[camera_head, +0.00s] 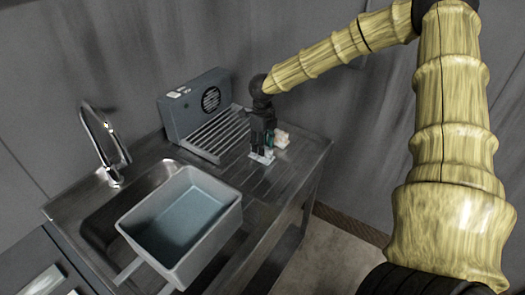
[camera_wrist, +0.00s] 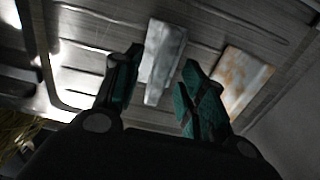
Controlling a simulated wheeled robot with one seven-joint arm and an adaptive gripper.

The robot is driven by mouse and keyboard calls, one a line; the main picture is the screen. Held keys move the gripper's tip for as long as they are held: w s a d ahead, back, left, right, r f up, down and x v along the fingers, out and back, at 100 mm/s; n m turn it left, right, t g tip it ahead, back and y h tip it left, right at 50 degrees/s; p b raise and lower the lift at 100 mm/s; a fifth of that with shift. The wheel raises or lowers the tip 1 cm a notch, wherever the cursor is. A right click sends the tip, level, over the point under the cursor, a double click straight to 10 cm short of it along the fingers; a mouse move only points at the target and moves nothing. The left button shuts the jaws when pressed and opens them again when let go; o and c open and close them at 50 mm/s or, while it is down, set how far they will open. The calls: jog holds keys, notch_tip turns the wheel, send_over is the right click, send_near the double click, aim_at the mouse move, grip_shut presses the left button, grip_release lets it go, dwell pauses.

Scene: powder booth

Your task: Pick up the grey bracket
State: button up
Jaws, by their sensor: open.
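The grey bracket (camera_wrist: 166,55) is a pale grey piece lying on the ribbed metal drainboard. In the wrist view it lies between and just beyond my two green-padded fingertips. My gripper (camera_wrist: 160,64) is open, with one finger on each side of the bracket; I cannot tell if either touches it. In the head view my gripper (camera_head: 263,150) points down over the drainboard, and the bracket (camera_head: 262,158) shows at its fingertips, partly hidden.
A second pale piece with rusty brown stains (camera_wrist: 243,79) lies close to the right finger. A grey fan unit (camera_head: 196,103) with a slatted rack (camera_head: 220,132) stands behind. The drainboard's front right is clear.

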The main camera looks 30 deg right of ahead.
jog(key=shift+w+f, duration=0.15)
jog(key=shift+f, duration=0.4)
jog(key=shift+w+f, duration=0.15)
jog(key=shift+f, duration=0.4)
jog(key=shift+s+r, duration=0.15)
grip_shut()
jog(key=shift+a, duration=0.1)
jog(key=shift+r+b, duration=0.35)
jog(key=shift+r, duration=0.4)
notch_tip(320, 180, up, 2)
jog(key=shift+b, duration=0.45)
jog(key=s+a+r+b, duration=0.1)
jog(key=s+a+b, duration=0.3)
jog(key=s+a, duration=0.6)
jog(key=shift+s+r, duration=0.25)
jog(key=shift+s, duration=0.95)
